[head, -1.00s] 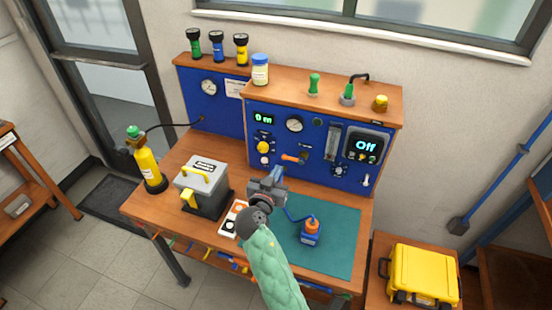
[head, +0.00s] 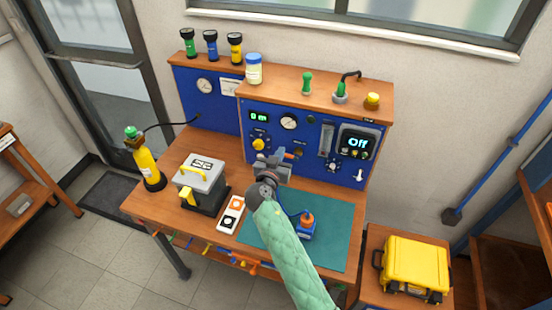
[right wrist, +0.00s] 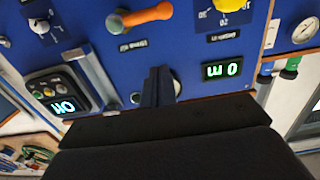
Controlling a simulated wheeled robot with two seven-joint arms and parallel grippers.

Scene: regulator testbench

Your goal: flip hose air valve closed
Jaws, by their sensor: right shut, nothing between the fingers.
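The hose air valve looks to be the orange-handled lever (right wrist: 148,15) on the blue panel (right wrist: 200,40), near the top of the right wrist view. In the head view the orange lever (head: 290,155) is partly hidden by my gripper. My right gripper (right wrist: 158,75) is shut and empty, its dark fingers pointing at the panel in front of a round gauge. It also shows in the head view (head: 277,152), close to the panel. The fingers look apart from the lever. My left gripper is not in view.
A grey box (head: 202,180) and a yellow cylinder (head: 147,168) stand left.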

